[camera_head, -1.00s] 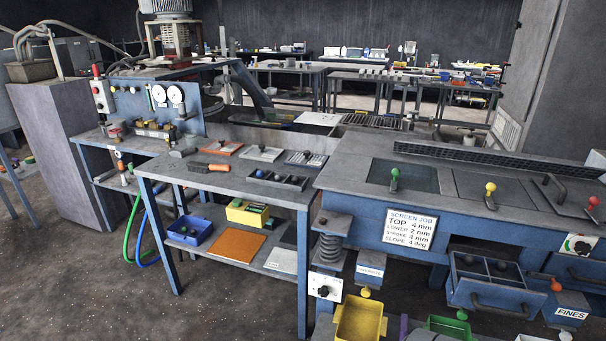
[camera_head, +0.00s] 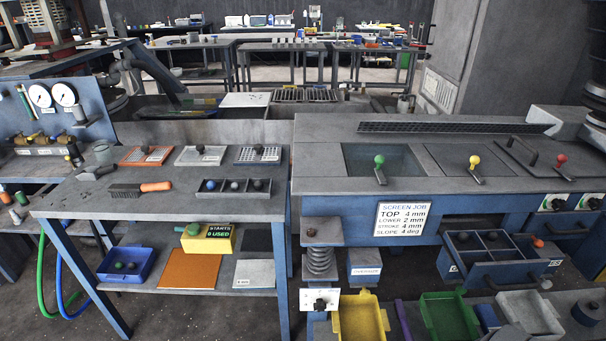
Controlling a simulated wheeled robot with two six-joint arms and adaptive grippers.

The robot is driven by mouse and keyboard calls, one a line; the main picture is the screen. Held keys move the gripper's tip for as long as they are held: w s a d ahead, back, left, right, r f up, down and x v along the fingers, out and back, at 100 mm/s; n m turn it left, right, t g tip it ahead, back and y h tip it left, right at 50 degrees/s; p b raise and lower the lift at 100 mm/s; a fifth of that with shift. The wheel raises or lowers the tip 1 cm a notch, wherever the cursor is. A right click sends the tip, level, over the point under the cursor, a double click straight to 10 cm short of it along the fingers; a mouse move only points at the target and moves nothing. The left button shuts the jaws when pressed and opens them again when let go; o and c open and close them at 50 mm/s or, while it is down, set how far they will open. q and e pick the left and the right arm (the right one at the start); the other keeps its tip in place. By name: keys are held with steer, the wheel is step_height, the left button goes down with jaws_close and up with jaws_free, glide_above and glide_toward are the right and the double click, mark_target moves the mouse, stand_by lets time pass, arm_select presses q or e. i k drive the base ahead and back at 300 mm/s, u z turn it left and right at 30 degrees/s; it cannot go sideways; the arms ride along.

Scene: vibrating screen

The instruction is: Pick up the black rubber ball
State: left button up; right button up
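A dark compartment tray (camera_head: 234,195) lies on the left table. Dark balls also lie in the blue divided drawer (camera_head: 508,277) at the right. Neither of my grippers is in view.
A brush with an orange handle (camera_head: 156,186) and several screen plates (camera_head: 200,156) lie on the table (camera_head: 190,209) around the tray. The screen machine (camera_head: 340,187) stands to the right, with coloured knobs on top. Yellow (camera_head: 359,322) and green (camera_head: 449,321) bins sit low in front.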

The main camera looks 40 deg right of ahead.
mark_target(259, 184)
steer(key=z, duration=0.9)
steer(key=i, duration=0.85)
steer(key=z, duration=0.8)
